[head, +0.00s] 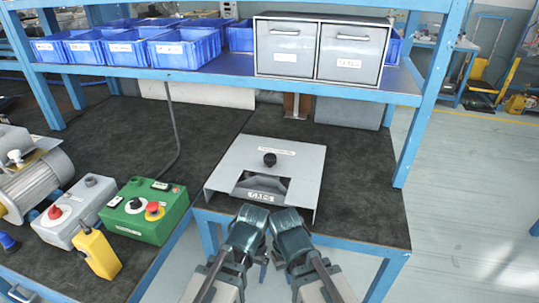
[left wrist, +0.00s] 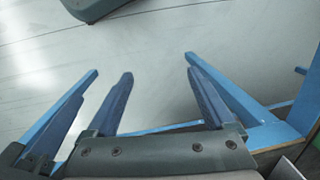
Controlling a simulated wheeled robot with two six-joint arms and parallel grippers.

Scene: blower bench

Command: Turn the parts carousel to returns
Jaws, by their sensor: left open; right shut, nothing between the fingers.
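Neither gripper is at the knob.
A green control box (head: 145,226), a grey switch box (head: 72,222) and a yellow device (head: 98,252) stand left. A motor (head: 40,178) is behind them. A shelf with blue bins (head: 184,46) and two grey drawers (head: 285,48) overhangs the back. Dark bench top (head: 365,190) right of the housing is clear.

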